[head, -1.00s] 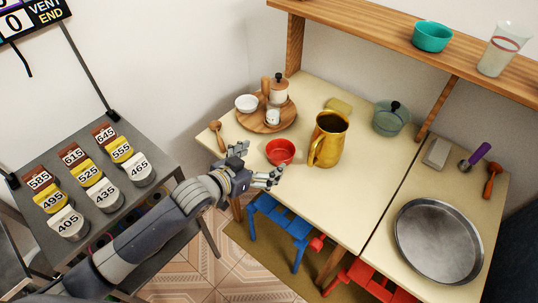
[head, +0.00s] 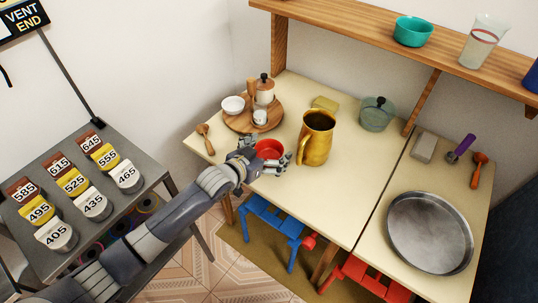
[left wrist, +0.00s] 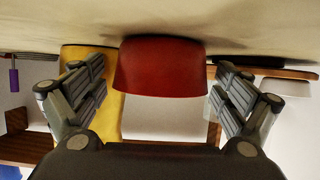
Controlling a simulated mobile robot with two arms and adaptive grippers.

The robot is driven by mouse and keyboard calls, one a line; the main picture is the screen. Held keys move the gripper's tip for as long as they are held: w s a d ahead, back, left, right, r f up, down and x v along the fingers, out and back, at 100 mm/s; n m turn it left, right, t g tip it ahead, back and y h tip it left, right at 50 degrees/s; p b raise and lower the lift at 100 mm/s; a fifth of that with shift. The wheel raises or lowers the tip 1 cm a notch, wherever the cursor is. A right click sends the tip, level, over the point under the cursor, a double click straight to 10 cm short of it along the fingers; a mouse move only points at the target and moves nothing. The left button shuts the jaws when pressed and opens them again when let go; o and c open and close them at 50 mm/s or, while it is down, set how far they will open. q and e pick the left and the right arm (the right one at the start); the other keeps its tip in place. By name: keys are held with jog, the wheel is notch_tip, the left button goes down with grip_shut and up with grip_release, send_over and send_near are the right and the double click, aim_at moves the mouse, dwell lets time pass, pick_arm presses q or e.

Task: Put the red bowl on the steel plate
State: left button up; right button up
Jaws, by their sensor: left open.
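The red bowl (head: 269,149) stands on the cream table, just left of a gold pitcher. My left gripper (head: 268,160) is open at the table's front edge, close in front of the bowl and partly covering it. In the left wrist view, which is upside down, the red bowl (left wrist: 160,68) lies between the two spread fingers of my left gripper (left wrist: 160,95), with space on both sides. The steel plate (head: 430,233), round and grey, lies empty on the right-hand table. My right gripper is in neither view.
The gold pitcher (head: 315,138) stands close to the right of the bowl. A wooden tray (head: 240,124) with a white bowl and jars is behind it. A green pot (head: 377,113) stands at the back. The cream table between pitcher and plate is clear.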

aim_at(269, 157)
pick_arm(q)
jog(key=c, duration=1.3)
jog(key=shift+o, duration=0.2)
jog(key=shift+r, duration=0.45)
notch_tip(269, 157, up, 2)
jog(key=shift+r, duration=0.25)
jog(key=s+a+r, duration=0.1)
jog(key=s, duration=1.5)
jog(key=shift+a+r, duration=0.3)
jog(key=shift+r, duration=0.05)
